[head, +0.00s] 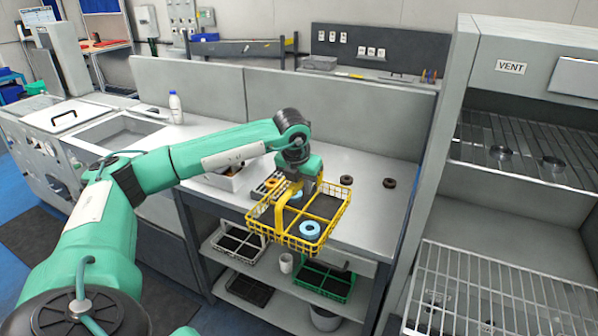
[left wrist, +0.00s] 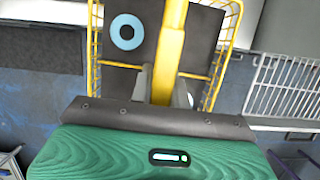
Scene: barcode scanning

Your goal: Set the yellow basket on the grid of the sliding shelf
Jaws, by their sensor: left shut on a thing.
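The yellow basket (head: 335,222) hangs from my left gripper (head: 308,186) in the head view, in front of the workbench edge. The gripper is shut on its yellow handle, also seen in the left wrist view (left wrist: 172,45). Light-blue rings (head: 310,229) lie in the basket on dark padding; one shows in the left wrist view (left wrist: 126,32). The wire grid of the sliding shelf (head: 478,285) is at the lower right, apart from the basket; a grid also shows at the right of the left wrist view (left wrist: 285,85). My right gripper is not in view.
The grey cabinet marked VENT (head: 510,67) has an upper grid with dark round parts (head: 553,164). Green (head: 325,280) and white (head: 238,243) baskets sit on the shelf below.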

